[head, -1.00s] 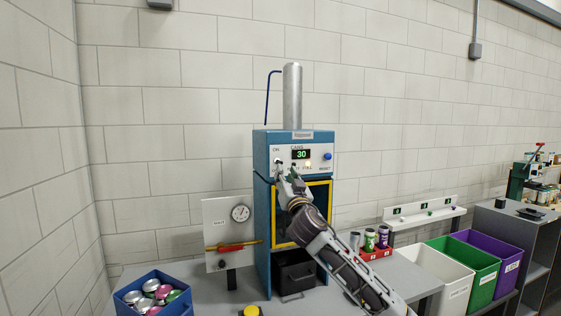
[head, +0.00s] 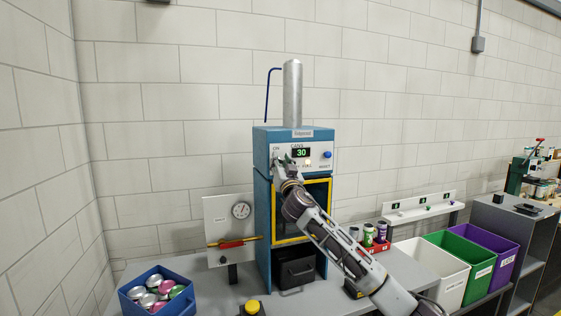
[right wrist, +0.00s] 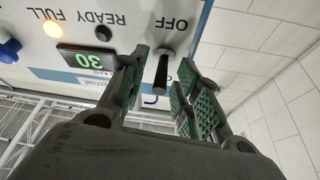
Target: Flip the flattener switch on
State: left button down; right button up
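The blue flattener machine (head: 262,150) stands on the grey table, with a white control panel showing a green "30". Its black switch lever (right wrist: 161,70) shows in the right wrist view, beside the upside-down word OFF. The lever's base is on the panel and its tip points down in that picture. My right gripper (right wrist: 160,92) is open, with one green-padded finger on each side of the lever and gaps between. In the head view my right gripper (head: 283,170) is at the panel's left part, below the ON label, and hides the switch. My left gripper is not in view.
A "FULL" lamp (right wrist: 55,30) glows orange; the "READY" lamp (right wrist: 103,33) is dark. A blue knob (head: 327,155) is at the panel's right. A blue bin (head: 140,306) of cans is at front left. White, green and purple bins stand at right.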

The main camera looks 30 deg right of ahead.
dwell(0.3)
jog(key=shift+w, duration=0.1)
grip_shut()
jog(key=shift+r+g+b, duration=0.35)
jog(key=shift+g+b, duration=0.35)
jog(key=shift+g, duration=0.1)
jog(key=shift+r+g+y+p, duration=0.3)
jog(key=shift+g+y+p, duration=0.1)
jog(key=shift+g, duration=0.1)
jog(key=shift+d+r+g, duration=0.1)
jog(key=shift+r+g, duration=0.1)
jog(key=shift+g, duration=0.3)
jog(key=shift+w+r+g+y, duration=0.1)
jog(key=shift+w+g+y, duration=0.05)
jog(key=shift+g+y, duration=0.2)
jog(key=shift+n, duration=0.3)
